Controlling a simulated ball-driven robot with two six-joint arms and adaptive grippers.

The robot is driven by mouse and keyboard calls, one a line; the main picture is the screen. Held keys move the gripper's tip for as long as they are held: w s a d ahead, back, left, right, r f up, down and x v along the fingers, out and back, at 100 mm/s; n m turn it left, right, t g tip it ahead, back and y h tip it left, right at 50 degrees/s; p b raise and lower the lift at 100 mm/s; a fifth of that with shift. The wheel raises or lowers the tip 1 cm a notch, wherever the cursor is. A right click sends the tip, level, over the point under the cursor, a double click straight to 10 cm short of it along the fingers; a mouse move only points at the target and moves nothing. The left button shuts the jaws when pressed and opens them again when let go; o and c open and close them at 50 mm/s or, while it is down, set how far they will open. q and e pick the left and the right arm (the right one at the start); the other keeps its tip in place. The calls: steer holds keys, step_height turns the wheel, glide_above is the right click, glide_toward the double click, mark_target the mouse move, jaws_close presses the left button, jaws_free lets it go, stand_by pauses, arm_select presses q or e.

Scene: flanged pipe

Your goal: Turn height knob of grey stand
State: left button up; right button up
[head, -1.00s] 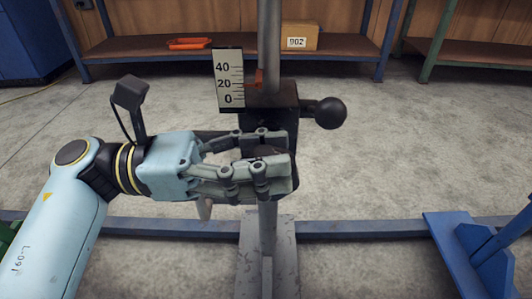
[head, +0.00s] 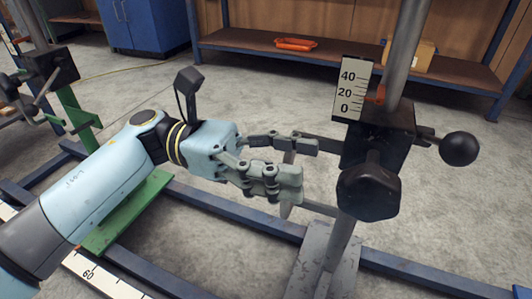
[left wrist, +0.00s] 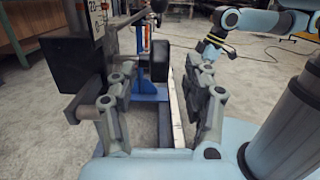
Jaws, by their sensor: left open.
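The grey stand's post (head: 404,55) rises from a foot plate (head: 325,262) and carries a black block with a scale (head: 352,88); a small orange pointer sits near its 20 mark. A dark lobed knob (head: 368,190) is on the block's near face. My left gripper (head: 307,166) is open and empty, left of the knob and apart from it. In the left wrist view the knob (left wrist: 160,60) shows beyond the open fingers, near the block (left wrist: 75,62). My right arm shows there at upper right; its gripper (left wrist: 203,52) is small and partly hidden.
A ball-ended lever (head: 459,148) sticks out right of the block. Blue floor rails (head: 235,208) run around the stand's foot. A green stand (head: 75,115) is at the left. A shelf with an orange tray (head: 296,44) and a cardboard box (head: 420,55) stands behind.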

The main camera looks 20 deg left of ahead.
arm_select(q)
steer(key=shift+a+f, duration=0.15)
steer(key=shift+a, duration=1.45)
